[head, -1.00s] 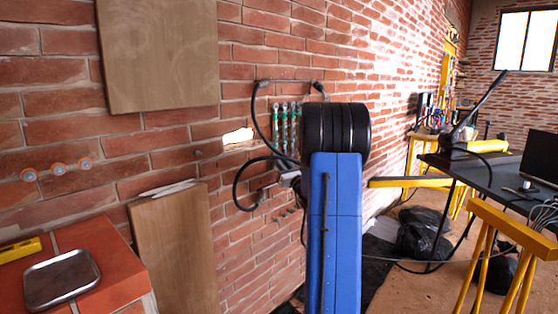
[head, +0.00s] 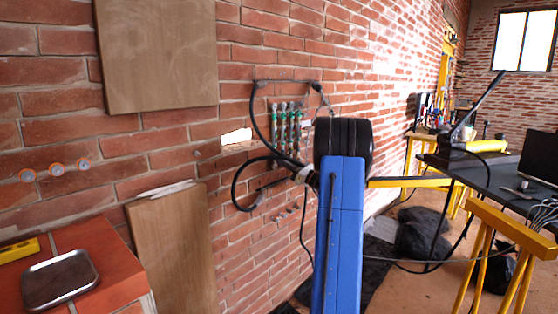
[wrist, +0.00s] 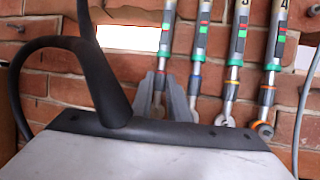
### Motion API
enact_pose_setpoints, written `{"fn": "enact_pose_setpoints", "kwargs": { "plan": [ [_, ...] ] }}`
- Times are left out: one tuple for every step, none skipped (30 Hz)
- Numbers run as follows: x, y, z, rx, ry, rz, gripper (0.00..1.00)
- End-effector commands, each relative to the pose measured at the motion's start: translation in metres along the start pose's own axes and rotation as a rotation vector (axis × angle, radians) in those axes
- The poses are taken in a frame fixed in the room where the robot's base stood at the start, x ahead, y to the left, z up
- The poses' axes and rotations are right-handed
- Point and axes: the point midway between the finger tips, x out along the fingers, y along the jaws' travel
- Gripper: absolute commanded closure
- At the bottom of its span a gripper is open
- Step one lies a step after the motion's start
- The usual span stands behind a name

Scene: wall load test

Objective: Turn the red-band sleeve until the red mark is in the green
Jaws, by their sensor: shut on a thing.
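Several upright metal tubes with green collars hang in a row on the brick wall. The leftmost tube (wrist: 168,32) carries a sleeve with a thin reddish band, the red-band sleeve (wrist: 160,76). My gripper (wrist: 161,88) is in the wrist view, with its grey fingers shut around that sleeve's lower part. Small red and green patches show on the tube above the green collar; I cannot tell how the red mark lines up with the green. In the head view the tubes (head: 290,128) show left of my blue arm; my fingers are too small to tell there.
A black cable (head: 257,110) loops beside the tubes. A wooden board (head: 160,50) is on the wall. A metal tray (head: 60,280) sits on a brick ledge.

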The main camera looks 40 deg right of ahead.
Motion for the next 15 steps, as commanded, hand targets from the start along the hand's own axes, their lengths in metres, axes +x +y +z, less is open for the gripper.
{"fn": "enact_pose_setpoints", "kwargs": {
  "plan": [
    [-0.0007, -0.0027, -0.001, 0.011, 0.001, 0.027, 1.0],
    [-0.0006, -0.003, -0.0005, 0.017, 0.0, 0.044, 1.0],
    [-0.0004, -0.0033, -0.0005, 0.027, 0.0, 0.066, 1.0],
    [-0.0004, -0.0039, -0.0008, 0.033, 0.0, 0.079, 1.0],
    [-0.0003, -0.004, -0.0008, 0.039, 0.0, 0.094, 1.0],
    [-0.0001, -0.0043, -0.0008, 0.046, 0.0, 0.111, 1.0],
    [0.0, -0.0046, -0.0007, 0.051, 0.0, 0.122, 1.0],
    [0.0002, -0.0046, -0.0004, 0.054, 0.0, 0.133, 1.0],
    [0.0003, -0.0048, -0.0004, 0.06, 0.0, 0.146, 1.0],
    [0.0003, -0.005, -0.0008, 0.064, 0.0, 0.154, 1.0],
    [0.0003, -0.0052, -0.0009, 0.067, 0.0, 0.16, 1.0],
    [0.0004, -0.0054, -0.0009, 0.07, 0.0, 0.168, 1.0],
    [0.0004, -0.0054, -0.0006, 0.072, -0.001, 0.173, 1.0],
    [0.0005, -0.0054, -0.0005, 0.074, -0.001, 0.178, 1.0],
    [0.0006, -0.0054, -0.0003, 0.075, -0.001, 0.182, 1.0]
  ]
}}
